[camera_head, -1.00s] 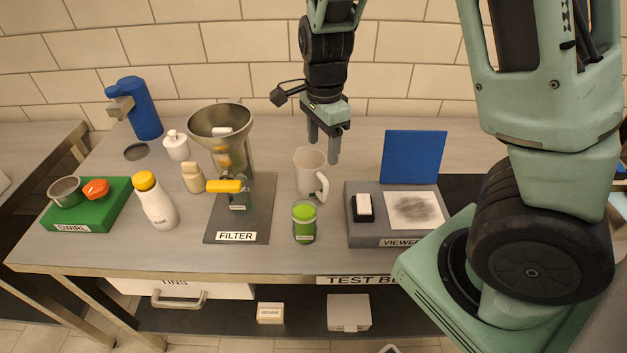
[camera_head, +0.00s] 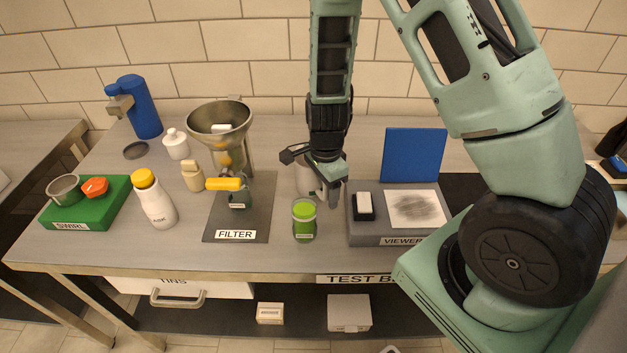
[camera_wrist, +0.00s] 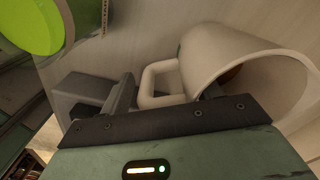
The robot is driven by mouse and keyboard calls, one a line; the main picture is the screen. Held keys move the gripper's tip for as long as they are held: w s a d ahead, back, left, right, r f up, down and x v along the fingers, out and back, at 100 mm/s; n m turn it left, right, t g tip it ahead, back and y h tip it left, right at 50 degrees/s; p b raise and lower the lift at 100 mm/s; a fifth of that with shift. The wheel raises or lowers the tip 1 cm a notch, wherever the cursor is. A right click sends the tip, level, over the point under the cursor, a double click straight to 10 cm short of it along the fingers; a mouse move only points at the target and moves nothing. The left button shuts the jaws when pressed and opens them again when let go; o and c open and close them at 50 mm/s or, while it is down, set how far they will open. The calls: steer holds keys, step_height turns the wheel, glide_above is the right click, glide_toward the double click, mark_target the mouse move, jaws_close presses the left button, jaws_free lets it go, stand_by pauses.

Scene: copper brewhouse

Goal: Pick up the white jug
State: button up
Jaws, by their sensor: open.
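The white jug (camera_head: 306,180) stands on the bench between the filter stand and the viewer box, partly hidden behind my gripper (camera_head: 328,196) in the head view. In the wrist view the jug (camera_wrist: 215,55) fills the upper right, with its mouth to the right and its handle (camera_wrist: 158,82) pointing left between my fingers. My gripper (camera_wrist: 165,92) is open, its fingers low around the handle side. I cannot tell whether they touch the jug.
The grey viewer box (camera_head: 400,240) with a black-and-white block (camera_head: 363,206) is close on the right. The filter stand (camera_head: 240,222) with its metal funnel is on the left.

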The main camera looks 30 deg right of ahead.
steer(key=shift+f, duration=0.1)
steer(key=c, duration=1.1)
